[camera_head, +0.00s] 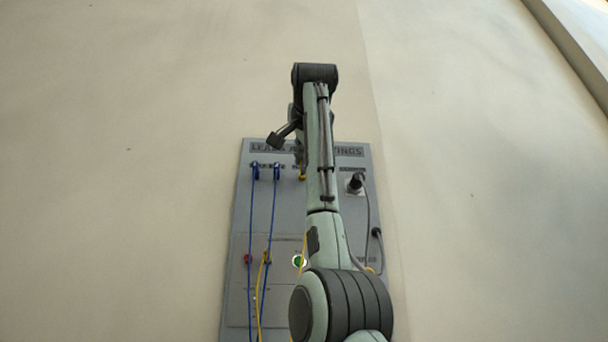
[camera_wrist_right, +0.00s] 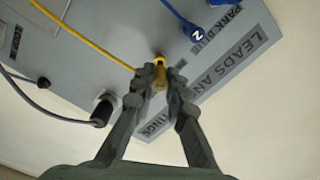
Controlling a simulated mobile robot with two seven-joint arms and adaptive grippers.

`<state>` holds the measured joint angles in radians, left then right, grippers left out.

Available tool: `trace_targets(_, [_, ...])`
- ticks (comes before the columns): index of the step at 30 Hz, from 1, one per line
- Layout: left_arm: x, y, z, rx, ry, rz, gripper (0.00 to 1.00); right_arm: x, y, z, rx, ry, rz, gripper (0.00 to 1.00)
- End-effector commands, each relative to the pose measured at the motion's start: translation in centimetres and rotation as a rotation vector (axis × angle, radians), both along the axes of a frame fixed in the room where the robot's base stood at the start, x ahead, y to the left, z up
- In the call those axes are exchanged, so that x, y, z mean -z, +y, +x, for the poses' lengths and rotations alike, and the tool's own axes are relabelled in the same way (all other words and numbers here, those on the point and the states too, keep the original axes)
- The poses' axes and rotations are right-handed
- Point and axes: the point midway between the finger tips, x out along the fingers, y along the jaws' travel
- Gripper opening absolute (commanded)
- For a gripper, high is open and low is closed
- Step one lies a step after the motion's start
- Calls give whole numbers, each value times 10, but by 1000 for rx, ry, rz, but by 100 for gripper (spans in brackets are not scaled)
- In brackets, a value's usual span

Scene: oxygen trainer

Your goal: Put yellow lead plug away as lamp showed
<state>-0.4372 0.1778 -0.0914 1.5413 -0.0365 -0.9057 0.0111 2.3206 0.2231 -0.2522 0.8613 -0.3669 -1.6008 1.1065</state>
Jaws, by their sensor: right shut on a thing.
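The yellow lead plug (camera_wrist_right: 160,76) sits between the fingertips of my right gripper (camera_wrist_right: 161,81) in the right wrist view. Its tip is at or very close to the panel face, and I cannot tell whether it is seated. Its yellow lead (camera_wrist_right: 92,43) runs to the upper left. In the head view a bit of the yellow plug (camera_head: 302,177) shows beside my arm, near the top of the grey panel (camera_head: 243,205). My arm hides most of my right gripper there. A green lamp (camera_head: 299,261) looks bright; a red one (camera_head: 248,259) looks dull. My left gripper is out of view.
Two blue plugs (camera_head: 255,170) with hanging blue leads sit left of the yellow plug. A black plug (camera_head: 355,183) with a grey cable is to its right; it also shows in the wrist view (camera_wrist_right: 102,112). The wall around the panel is bare.

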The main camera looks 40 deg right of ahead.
Motion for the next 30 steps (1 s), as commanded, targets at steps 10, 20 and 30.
trace_targets(10, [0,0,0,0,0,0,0,0,0,0,0,0,0,0])
trace_targets(20, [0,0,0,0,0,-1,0,0,-4,4,0,1,1,0])
trace_targets(30, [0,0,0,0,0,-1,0,0,-9,10,0,0,0,0])
